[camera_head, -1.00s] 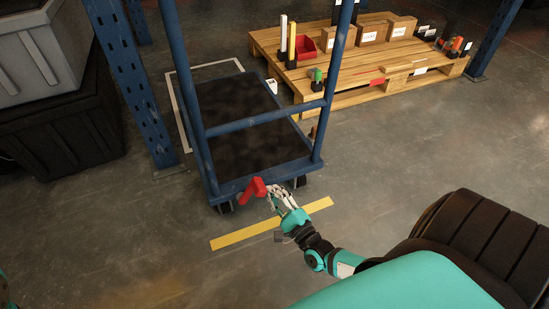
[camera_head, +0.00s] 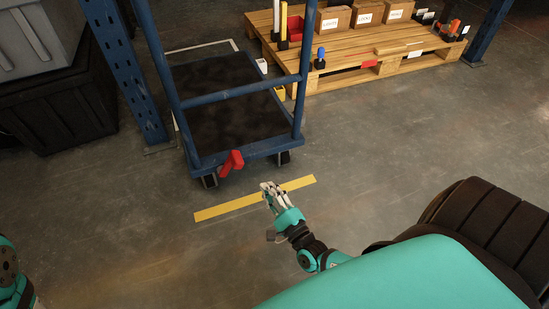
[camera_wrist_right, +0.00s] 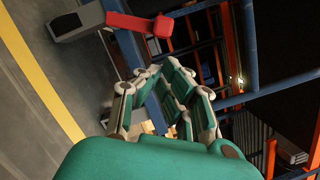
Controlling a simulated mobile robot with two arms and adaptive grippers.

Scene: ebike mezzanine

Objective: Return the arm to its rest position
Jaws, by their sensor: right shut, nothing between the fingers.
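My right gripper (camera_head: 268,190) is in the middle of the head view, in front of the cart and above the yellow floor stripe. Its fingers are shut and empty; they also fill the middle of the right wrist view (camera_wrist_right: 160,85). The red pedal (camera_head: 231,163) sits at the cart's near edge, a short way from the fingertips. The pedal also shows beyond the fingers in the right wrist view (camera_wrist_right: 140,24). Part of my left arm shows at the lower left of the head view; its gripper is out of view.
The blue cart (camera_head: 232,98) with a dark deck stands ahead. A wooden pallet (camera_head: 345,72) with boxes and small parts lies at the back right. Black bins (camera_head: 60,110) and a blue rack post (camera_head: 125,70) are at the left. The floor around the yellow stripe (camera_head: 225,208) is clear.

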